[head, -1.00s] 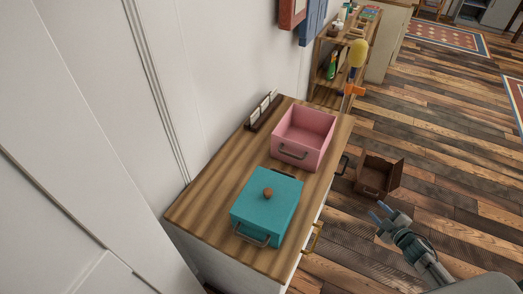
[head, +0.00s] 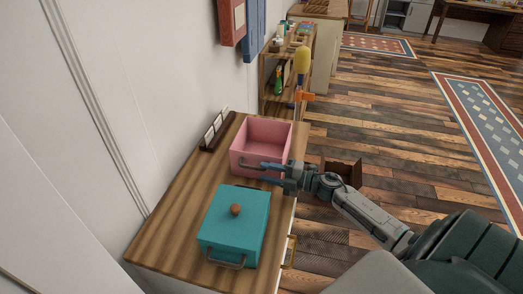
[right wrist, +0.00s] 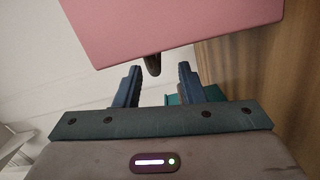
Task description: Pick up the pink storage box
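The pink storage box (head: 262,140) is open-topped and stands on the wooden cabinet top (head: 180,205), with a dark handle on its near side. My right gripper (head: 270,173) reaches in from the right, at that handle. In the right wrist view the pink box (right wrist: 170,25) fills the top, and the handle (right wrist: 152,66) shows end-on between the two blue fingertips of my right gripper (right wrist: 160,80). The fingers are apart, with gaps beside the handle. My left gripper is not in view.
A teal lidded box (head: 235,225) with a brown knob stands in front of the pink box on the same top. A small dark rack (head: 215,130) stands by the wall. A brown open box (head: 345,170) lies on the floor to the right.

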